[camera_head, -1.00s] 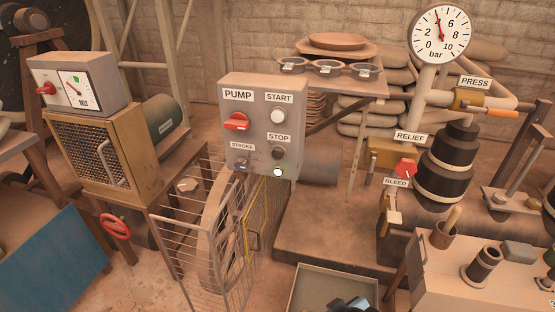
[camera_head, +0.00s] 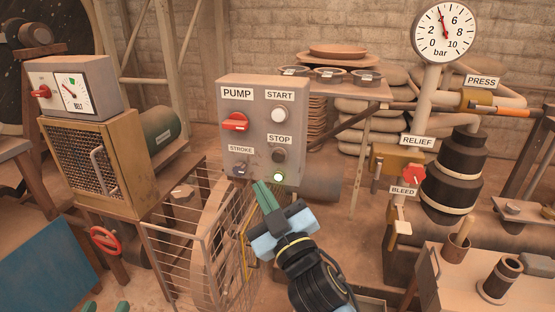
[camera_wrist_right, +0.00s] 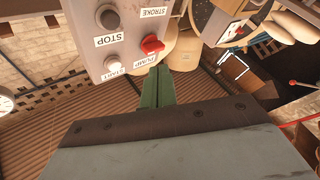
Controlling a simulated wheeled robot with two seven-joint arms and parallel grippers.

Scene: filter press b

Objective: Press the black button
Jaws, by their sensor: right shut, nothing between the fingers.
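The grey control box (camera_head: 262,100) stands at the middle of the head view. The black button (camera_head: 279,156) sits under the STOP label, below the white START button (camera_head: 278,115). In the right wrist view the black button (camera_wrist_right: 108,17) shows at the upper left, above the upside-down STOP label. My right gripper (camera_head: 261,185) is shut and empty, its green fingertips near the box's lower edge, below and left of the black button. Its shut fingers (camera_wrist_right: 161,70) also show in the wrist view. Two separate green fingertips of my left gripper (camera_head: 106,307) show at the bottom left.

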